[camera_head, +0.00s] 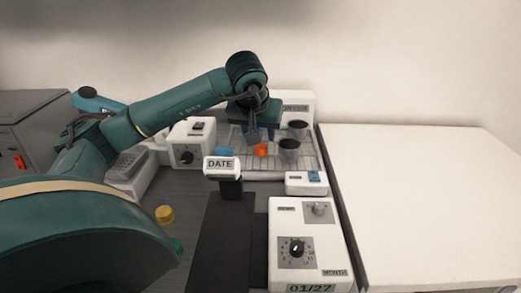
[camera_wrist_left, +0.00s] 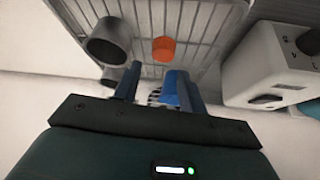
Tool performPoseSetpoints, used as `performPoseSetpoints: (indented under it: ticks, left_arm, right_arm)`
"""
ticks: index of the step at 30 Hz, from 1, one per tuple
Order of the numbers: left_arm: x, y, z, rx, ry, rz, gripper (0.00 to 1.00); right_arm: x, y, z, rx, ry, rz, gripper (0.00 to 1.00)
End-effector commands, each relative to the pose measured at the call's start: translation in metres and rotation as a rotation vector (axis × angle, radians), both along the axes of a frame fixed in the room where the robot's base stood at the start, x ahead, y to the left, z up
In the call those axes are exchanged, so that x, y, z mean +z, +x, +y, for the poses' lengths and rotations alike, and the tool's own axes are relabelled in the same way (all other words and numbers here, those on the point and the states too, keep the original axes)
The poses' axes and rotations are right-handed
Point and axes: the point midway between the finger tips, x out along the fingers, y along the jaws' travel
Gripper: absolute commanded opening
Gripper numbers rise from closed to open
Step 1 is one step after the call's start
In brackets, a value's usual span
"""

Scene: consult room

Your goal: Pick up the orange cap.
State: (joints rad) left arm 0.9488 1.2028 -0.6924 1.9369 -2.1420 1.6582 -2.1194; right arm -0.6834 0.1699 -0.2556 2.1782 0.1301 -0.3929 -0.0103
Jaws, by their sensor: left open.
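The orange cap (camera_head: 260,150) lies on a wire rack (camera_head: 310,160) at the back of the bench. It also shows in the left wrist view (camera_wrist_left: 164,48), beyond my fingertips. My left gripper (camera_head: 261,136) is open above the rack, just behind and above the cap in the head view. In the wrist view its two fingers (camera_wrist_left: 157,86) point toward the rack, with nothing clearly gripped. A bright blue patch shows near the right finger; I cannot tell whether it is a separate thing. My right gripper is not in view.
Two dark cups (camera_head: 289,147) stand on the rack right of the cap. A blue cap (camera_head: 223,152) lies to its left, behind the DATE sign (camera_head: 221,165). A white knob box (camera_head: 190,145) stands left of the rack. The white table (camera_head: 420,200) at right is clear.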

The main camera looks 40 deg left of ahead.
Motion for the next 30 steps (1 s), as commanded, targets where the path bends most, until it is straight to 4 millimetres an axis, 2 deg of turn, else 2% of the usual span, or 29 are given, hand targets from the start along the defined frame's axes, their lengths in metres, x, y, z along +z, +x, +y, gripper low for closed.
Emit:
performPoseSetpoints:
  ticks: [9,19,30]
  left_arm:
    - [-0.041,0.013,0.011,0.001,0.000,0.004,0.42]
    - [-0.046,0.016,0.012,0.000,-0.001,0.002,0.41]
    - [-0.046,0.016,0.012,0.000,-0.001,0.002,0.10]
  right_arm:
    - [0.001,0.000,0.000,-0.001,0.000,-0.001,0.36]
    - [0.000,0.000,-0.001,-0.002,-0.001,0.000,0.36]
    - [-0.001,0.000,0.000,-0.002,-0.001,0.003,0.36]
